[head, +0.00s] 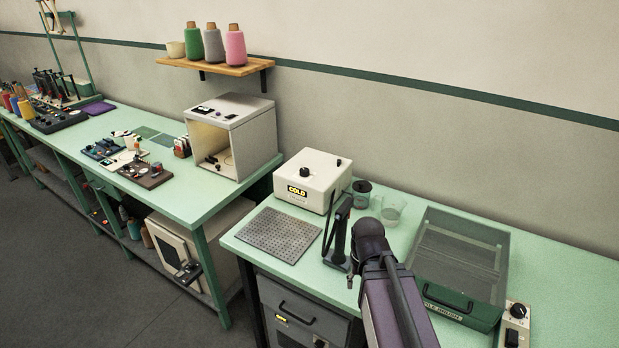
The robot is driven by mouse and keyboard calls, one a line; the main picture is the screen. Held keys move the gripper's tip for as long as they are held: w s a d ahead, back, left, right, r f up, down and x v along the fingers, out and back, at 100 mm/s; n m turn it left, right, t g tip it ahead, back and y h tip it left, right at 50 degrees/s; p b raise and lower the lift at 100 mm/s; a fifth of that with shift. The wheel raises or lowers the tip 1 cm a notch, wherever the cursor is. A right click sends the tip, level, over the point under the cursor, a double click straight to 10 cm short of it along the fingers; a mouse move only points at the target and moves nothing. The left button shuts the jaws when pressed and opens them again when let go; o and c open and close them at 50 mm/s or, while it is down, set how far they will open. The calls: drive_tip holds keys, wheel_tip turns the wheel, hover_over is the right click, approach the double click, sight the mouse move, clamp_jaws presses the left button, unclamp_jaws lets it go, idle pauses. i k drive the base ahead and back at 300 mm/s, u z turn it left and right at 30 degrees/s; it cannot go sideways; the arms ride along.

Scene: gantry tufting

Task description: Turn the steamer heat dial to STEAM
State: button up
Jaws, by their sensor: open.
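The steamer (326,193) is a cream-white box near the back left of the right-hand green bench, in the head view. A black round dial (304,172) sits on its top. A label on its front (297,190) reads COLD in yellow on black. A small dark knob (339,162) stands near its back right corner. My arm comes in from the bottom right, and its dark joint is in front of and to the right of the steamer, apart from it. I cannot make out the gripper's fingers in this view.
A perforated grey plate (278,234) lies left of the arm. A black upright tool (340,230) stands right of it, in front of the steamer. A dark can (361,192), a clear jug (392,210) and a lidded tray (460,255) occupy the right. A control box (515,322) is at the front right.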

sight(304, 172)
drive_tip(key=k, duration=1.05)
drive_tip(key=u, duration=0.4)
drive_tip(key=i, duration=2.15)
drive_tip(key=z, duration=0.4)
